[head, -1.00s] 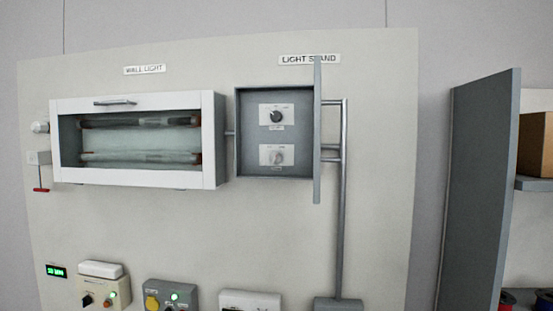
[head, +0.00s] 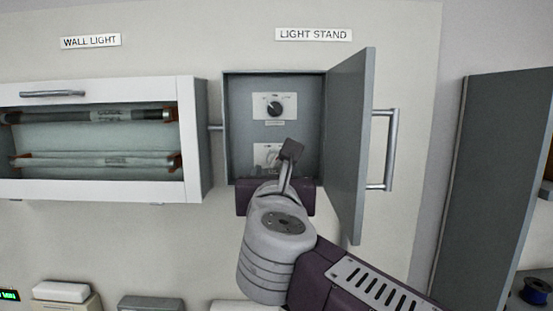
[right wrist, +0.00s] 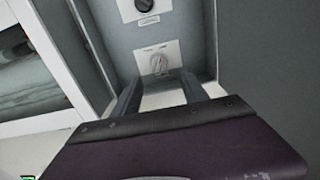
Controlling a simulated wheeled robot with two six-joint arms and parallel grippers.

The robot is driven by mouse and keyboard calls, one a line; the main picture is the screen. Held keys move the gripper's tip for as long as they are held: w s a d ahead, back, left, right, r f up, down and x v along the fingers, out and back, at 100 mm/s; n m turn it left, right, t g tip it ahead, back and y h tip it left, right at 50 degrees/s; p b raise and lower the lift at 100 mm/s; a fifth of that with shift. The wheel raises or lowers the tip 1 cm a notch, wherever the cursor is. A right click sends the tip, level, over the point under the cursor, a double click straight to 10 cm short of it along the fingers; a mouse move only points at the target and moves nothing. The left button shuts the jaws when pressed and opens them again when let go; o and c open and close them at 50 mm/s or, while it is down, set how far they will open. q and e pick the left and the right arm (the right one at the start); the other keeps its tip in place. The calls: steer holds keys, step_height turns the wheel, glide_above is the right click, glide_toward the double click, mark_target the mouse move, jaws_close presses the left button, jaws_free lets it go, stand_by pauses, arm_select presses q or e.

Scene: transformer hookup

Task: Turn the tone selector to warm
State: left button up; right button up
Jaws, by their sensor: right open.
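The open grey LIGHT STAND box (head: 238,125) holds two knobs on white plates. The upper dark knob (head: 275,108) shows clearly; the lower pale knob (head: 270,157) is partly hidden by my right gripper (head: 287,158). The small print is too blurred to tell which is the tone selector. That gripper is open and empty, apparently short of the knob. The upper knob (right wrist: 144,5) is at the top edge. My left gripper is out of view.
The box's door (head: 348,140) stands open on the right, close to my right arm, with a bar handle (head: 390,150). The white WALL LIGHT cabinet (head: 192,135) is at the left. A tall grey panel (head: 485,190) stands at the far right.

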mark_target(273, 163)
steer(key=w+p, duration=0.1)
steer(key=w, duration=0.2)
steer(key=w+p, duration=0.1)
steer(key=w, duration=0.2)
steer(key=w+p, duration=0.1)
steer(key=w, duration=0.1)
steer(key=shift+w+a+f, duration=0.1)
steer(key=shift+w+a, duration=0.15)
steer(key=shift+w, duration=0.15)
steer(key=shift+s+d, duration=0.25)
steer(key=shift+s, duration=0.15)
steer(key=shift+c, duration=0.9)
steer(key=shift+a, duration=0.1)
jaws_close()
